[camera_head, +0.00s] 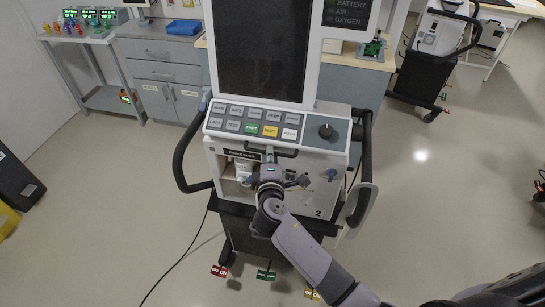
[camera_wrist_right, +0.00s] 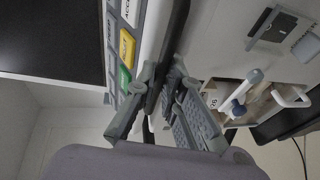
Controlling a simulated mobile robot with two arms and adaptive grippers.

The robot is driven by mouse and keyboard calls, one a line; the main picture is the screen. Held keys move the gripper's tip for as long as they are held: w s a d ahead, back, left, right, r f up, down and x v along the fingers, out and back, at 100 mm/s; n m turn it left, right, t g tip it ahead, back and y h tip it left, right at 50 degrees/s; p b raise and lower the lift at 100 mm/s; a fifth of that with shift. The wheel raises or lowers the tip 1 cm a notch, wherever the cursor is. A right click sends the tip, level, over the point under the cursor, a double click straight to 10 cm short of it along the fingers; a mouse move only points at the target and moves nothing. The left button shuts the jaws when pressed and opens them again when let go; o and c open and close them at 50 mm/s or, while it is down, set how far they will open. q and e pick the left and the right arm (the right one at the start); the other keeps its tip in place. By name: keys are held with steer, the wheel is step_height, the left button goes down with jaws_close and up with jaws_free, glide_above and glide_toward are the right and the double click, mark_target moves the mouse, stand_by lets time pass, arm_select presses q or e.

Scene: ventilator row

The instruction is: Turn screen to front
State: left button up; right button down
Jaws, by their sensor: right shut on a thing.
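The ventilator's dark screen (camera_head: 263,48) stands upright in a white frame above a sloped button panel (camera_head: 258,125), its face toward me. In the right wrist view the screen (camera_wrist_right: 50,40) fills the upper left. A black handle bar (camera_wrist_right: 176,35) runs along the front below the buttons. My right gripper (camera_head: 270,165) is at the front of the ventilator, just below the panel. In the right wrist view my gripper (camera_wrist_right: 165,90) has its fingers shut around the black bar. My left gripper is not in view.
An open compartment with white fittings (camera_head: 243,170) lies left of my right gripper. Black side handles (camera_head: 182,160) flank the ventilator. A cable (camera_head: 178,262) runs over the floor at left. A grey cabinet (camera_head: 165,75) stands behind. Another cart (camera_head: 425,75) stands at back right. The floor at right is clear.

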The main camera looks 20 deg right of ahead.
steer(key=shift+a, duration=0.1)
steer(key=c, duration=2)
jaws_free()
steer(key=v, duration=1.2)
steer(key=s+d+f+m+g+y, duration=0.15)
steer(key=s+f, duration=0.25)
steer(key=f, duration=0.7)
steer(key=s+f+g+y+b, duration=0.1)
steer(key=s+f+g, duration=0.2)
steer(key=f, duration=0.9)
steer(key=s+f+m+g+y, duration=0.1)
steer(key=s+f+g, duration=0.25)
steer(key=f, duration=0.75)
steer(key=s+d+f+m+g, duration=0.2)
steer(key=s+f, duration=0.4)
steer(key=s, duration=0.4)
steer(key=s+d+f+m+g, duration=0.2)
steer(key=s+d+f+m, duration=0.2)
steer(key=s+f, duration=0.3)
steer(key=s+d+f+m+g+b, duration=0.1)
steer(key=s+f, duration=0.5)
steer(key=s, duration=0.7)
steer(key=shift+s+d+f+m+g+y, duration=0.4)
steer(key=shift+d+m+g, duration=0.2)
steer(key=shift+d+m, duration=0.55)
